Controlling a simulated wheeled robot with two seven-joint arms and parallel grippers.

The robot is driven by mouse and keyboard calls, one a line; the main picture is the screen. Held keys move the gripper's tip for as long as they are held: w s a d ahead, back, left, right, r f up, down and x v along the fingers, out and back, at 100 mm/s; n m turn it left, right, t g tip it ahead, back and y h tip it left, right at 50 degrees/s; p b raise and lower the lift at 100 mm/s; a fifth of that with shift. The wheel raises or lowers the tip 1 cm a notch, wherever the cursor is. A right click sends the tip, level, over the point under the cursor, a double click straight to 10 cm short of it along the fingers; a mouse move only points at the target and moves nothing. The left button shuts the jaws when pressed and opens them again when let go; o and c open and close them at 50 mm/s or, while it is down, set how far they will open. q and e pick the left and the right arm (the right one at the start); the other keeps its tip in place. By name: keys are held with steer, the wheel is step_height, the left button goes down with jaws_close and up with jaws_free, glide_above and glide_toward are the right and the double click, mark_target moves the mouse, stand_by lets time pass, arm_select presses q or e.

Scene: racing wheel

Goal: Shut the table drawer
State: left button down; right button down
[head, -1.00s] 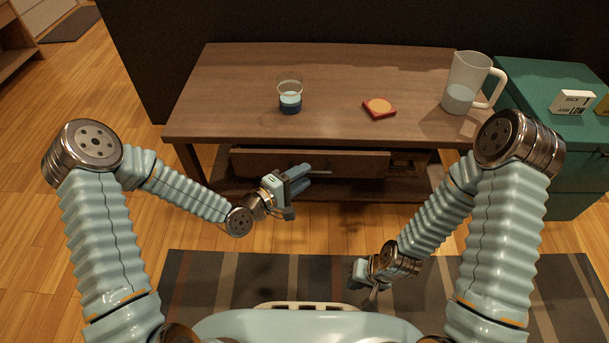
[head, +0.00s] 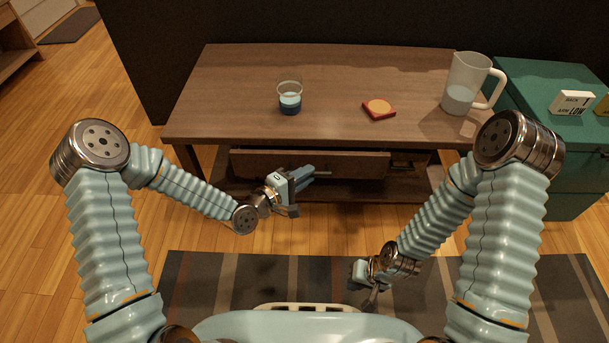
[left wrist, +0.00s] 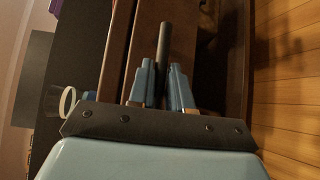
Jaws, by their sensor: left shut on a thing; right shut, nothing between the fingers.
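The wooden table (head: 300,85) has a brown drawer (head: 345,163) under its top. The drawer front seems to stand out a little from its frame, with a dark gap above it. My left gripper (head: 303,175) is at the drawer's bar handle (head: 322,175). In the left wrist view the grey handle (left wrist: 163,55) runs between the two blue fingers of my left gripper (left wrist: 161,82), which are shut on it. My right gripper (head: 367,285) is shut and empty, low over the striped rug, apart from the table.
A green chest (head: 555,145) stands at the right. A striped rug (head: 230,290) lies in front; the floor at left is clear.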

mark_target(307, 162)
arm_select(q)
steer(key=w+b, duration=0.1)
steer(key=w, duration=0.3)
steer(key=shift+w+r, duration=0.15)
steer(key=shift+r, duration=0.05)
steer(key=shift+a, duration=0.1)
steer(key=c, duration=1.1)
jaws_free()
steer(key=shift+f, duration=0.1)
steer(key=p+v, duration=0.1)
steer(key=v, duration=1.2)
steer(key=shift+s+a, duration=0.15)
steer(key=shift+s, duration=0.2)
